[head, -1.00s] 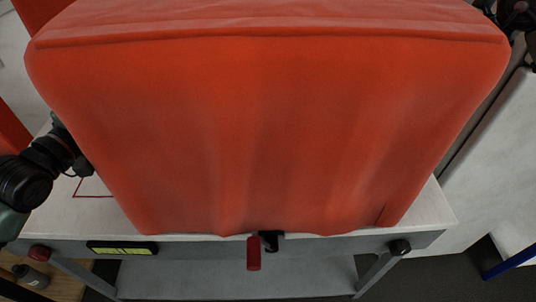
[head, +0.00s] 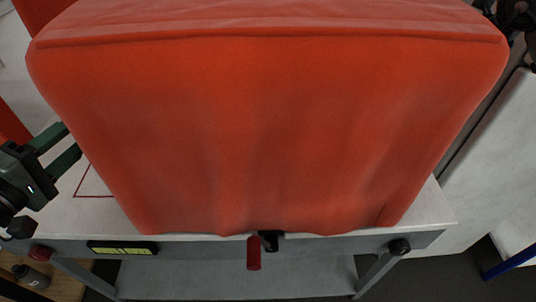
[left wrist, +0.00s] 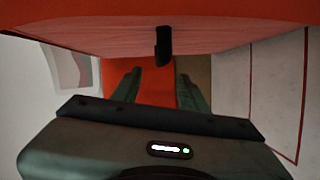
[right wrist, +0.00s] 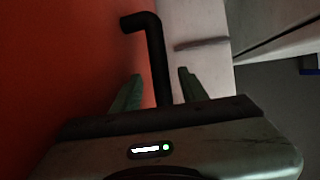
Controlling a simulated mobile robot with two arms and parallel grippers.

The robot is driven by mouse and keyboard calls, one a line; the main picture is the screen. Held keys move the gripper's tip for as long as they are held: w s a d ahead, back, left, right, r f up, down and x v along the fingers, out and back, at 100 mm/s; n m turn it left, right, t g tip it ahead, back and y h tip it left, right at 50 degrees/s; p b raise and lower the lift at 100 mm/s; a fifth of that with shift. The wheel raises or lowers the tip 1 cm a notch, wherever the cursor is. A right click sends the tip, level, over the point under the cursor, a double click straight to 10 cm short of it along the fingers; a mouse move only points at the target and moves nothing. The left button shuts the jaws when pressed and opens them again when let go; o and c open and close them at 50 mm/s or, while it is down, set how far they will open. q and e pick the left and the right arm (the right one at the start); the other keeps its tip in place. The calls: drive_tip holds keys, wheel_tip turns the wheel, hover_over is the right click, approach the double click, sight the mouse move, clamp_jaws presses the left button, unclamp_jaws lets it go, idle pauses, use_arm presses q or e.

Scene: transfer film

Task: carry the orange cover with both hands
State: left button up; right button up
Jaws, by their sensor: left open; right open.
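The large orange cover (head: 265,130) fills the middle of the head view and stands on the pale table (head: 435,208). My left gripper (head: 74,143) is open at the cover's left side, fingers pointing at it. In the left wrist view, a short black handle (left wrist: 163,45) shows at the cover's lower edge, in front of the open left fingers (left wrist: 158,73). In the right wrist view, a bent black handle (right wrist: 158,50) beside the orange side (right wrist: 60,70) lines up between the open right fingers (right wrist: 160,78). Contact with either handle is unclear. The right fingers do not show in the head view.
A red handle (head: 254,253) hangs at the table's front edge. A black and yellow display (head: 122,248) and a red knob (head: 40,253) sit left of it. A red outline (head: 92,195) marks the tabletop. A pale surface (head: 495,150) stands at the right.

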drive_tip(key=v, duration=1.2)
